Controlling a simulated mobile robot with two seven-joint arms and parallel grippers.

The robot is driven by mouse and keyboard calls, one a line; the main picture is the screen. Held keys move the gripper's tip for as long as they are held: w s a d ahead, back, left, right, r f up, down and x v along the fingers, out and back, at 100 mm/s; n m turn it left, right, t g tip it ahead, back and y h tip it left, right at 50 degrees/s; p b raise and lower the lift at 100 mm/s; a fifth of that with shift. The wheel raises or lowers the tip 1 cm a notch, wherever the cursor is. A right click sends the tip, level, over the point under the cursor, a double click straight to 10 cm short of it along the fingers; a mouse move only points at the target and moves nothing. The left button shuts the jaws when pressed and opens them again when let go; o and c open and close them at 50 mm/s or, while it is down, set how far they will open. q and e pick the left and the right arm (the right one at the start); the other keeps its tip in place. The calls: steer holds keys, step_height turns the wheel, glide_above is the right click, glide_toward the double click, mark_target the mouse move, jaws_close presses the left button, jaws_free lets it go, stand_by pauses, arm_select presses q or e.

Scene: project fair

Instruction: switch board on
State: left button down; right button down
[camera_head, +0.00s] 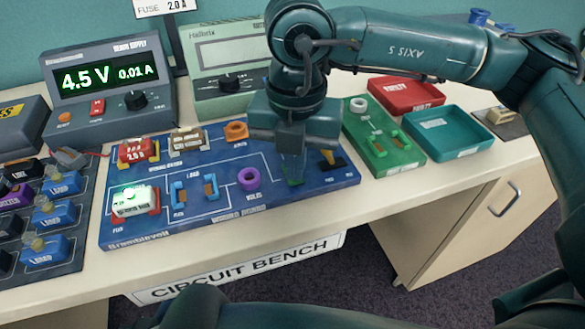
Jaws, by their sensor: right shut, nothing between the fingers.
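The blue circuit board (215,222) lies on the bench with several parts on it. A white block (135,203) at its left end shows a green glow. A red block (138,150), blue clips and a purple ring (249,179) also sit on it. A small yellow piece (328,157) on a dark base is at the board's right end; I cannot tell its position. My right gripper (292,180) points down over the board's right part, shut and empty, left of the yellow piece. It hides part of the board. My left gripper is not in view.
A power supply (110,85) behind the board reads 4.5 V and 0.01 A. A green meter box (225,55) stands behind. Right are a green board (360,130), a red tray (405,95) and a teal tray (450,135). Left is a dark rack (35,265) of blue parts.

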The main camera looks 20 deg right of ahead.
steer(key=shift+r+p, duration=1.85)
steer(key=shift+r, duration=1.6)
